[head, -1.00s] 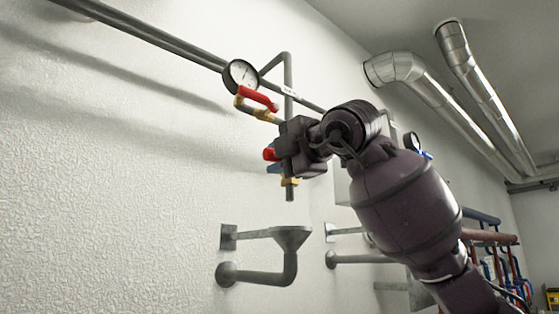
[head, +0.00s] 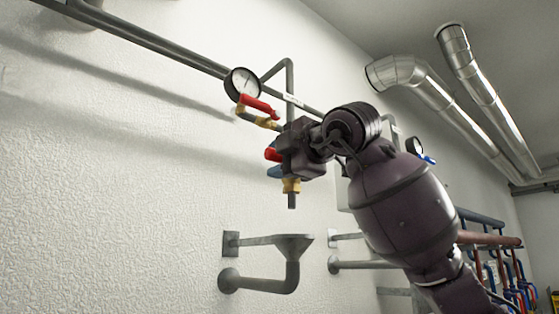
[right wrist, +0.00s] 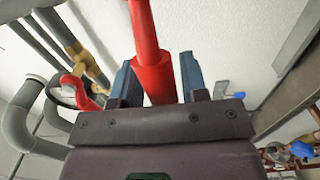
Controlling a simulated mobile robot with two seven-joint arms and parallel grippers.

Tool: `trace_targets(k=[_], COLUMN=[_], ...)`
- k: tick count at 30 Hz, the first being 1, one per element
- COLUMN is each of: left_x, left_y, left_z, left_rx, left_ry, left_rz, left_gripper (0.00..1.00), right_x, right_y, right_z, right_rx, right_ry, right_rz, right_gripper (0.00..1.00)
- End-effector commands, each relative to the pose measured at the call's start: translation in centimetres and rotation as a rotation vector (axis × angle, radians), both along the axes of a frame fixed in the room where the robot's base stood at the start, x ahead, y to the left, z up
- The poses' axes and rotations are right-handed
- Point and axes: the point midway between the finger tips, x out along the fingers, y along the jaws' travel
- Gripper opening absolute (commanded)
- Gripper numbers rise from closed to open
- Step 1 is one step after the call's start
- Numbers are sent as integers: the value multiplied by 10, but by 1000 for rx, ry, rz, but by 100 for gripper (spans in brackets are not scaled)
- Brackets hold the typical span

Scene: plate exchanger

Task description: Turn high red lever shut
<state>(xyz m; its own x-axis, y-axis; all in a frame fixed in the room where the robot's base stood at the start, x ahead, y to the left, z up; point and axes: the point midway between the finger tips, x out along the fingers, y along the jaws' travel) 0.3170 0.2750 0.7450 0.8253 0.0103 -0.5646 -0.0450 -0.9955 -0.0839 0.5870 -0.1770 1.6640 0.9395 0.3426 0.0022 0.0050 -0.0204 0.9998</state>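A red lever (head: 259,105) on a brass valve stands just below a round gauge in the head view. A second red handle (head: 271,154) lies lower, directly at my right gripper (head: 281,160). In the right wrist view this long red handle (right wrist: 152,55) runs between the two blue-grey fingers of my right gripper (right wrist: 157,65), its thick end near the palm. The fingers flank it closely; whether they press on it I cannot tell. A curved red part (right wrist: 78,88) shows at the left there. My left gripper is not in view.
The gauge (head: 242,84) and grey pipes (head: 150,40) are close above my right gripper. A grey funnel drain (head: 292,245) sits below on the wall. Silver ducts (head: 440,90) and red and blue pipes (head: 488,237) are at the right.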

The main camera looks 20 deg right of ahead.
Motion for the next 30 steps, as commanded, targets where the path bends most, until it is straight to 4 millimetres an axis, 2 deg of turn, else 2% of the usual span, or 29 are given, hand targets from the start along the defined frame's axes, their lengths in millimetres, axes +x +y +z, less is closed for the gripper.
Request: trace_targets(k=[1,2,10,14,30], left_x=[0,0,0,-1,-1], left_y=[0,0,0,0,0], left_z=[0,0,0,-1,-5], left_rx=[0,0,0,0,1], left_ry=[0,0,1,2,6], left_rz=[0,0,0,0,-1], left_gripper=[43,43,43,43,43], right_x=[0,0,0,-7,-88], right_y=[0,0,0,-3,-32], right_z=[0,0,-1,-1,-1], right_rx=[-1,-2,-4,-5,-5], right_ry=[0,-1,1,0,-2], right_rz=[0,-1,-1,-2,-2], right_gripper=[48,52,52,52,52])
